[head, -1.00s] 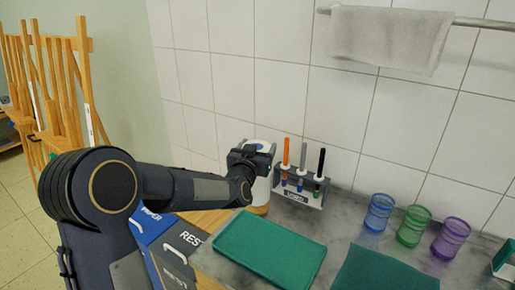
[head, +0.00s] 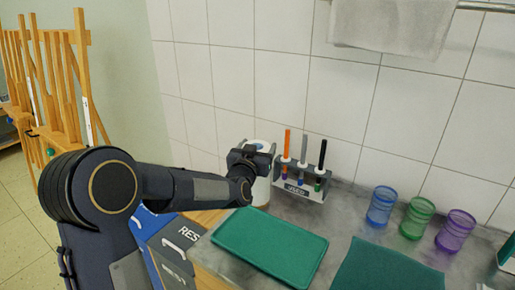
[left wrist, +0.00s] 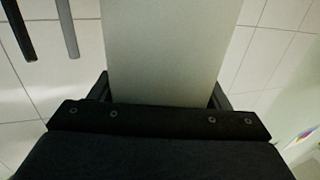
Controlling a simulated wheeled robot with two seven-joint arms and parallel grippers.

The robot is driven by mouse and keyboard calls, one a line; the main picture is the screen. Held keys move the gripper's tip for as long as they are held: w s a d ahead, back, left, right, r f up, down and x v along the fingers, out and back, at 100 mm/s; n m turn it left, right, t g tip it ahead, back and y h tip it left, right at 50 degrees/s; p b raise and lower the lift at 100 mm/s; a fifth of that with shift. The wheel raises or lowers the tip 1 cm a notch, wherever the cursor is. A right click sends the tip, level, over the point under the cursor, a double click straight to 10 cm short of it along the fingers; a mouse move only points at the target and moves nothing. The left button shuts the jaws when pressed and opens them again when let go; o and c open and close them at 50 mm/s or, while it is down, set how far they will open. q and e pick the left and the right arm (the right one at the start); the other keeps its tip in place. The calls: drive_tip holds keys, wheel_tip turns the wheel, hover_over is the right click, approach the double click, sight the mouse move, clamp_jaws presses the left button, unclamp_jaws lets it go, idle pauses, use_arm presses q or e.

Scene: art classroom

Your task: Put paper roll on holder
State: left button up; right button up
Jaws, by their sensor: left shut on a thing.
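The paper roll (head: 262,187) is a white upright cylinder with a bluish ring at its top, by the tiled wall at the counter's left end. My left gripper (head: 250,160) is shut on it near its top and hides part of it in the head view. In the left wrist view the pale roll (left wrist: 170,50) fills the space between the two fingers. A wooden-coloured part shows low at the roll in the earlier head frame; I cannot tell whether the roll is seated on a holder. My right gripper is not in view.
A marker rack (head: 301,183) stands close to the right of the roll. A green tray (head: 270,248) lies in front, with a green mat (head: 385,268) beside it. Blue (head: 381,207), green (head: 416,219) and purple (head: 455,232) cups stand farther right. A towel (head: 388,25) hangs above.

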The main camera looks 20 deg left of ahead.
use_arm(q)
drive_tip(key=o, duration=1.4)
drive_tip(key=shift+o, duration=0.5)
wheel_tip(320, 180, up, 8)
drive_tip(key=p, duration=0.5)
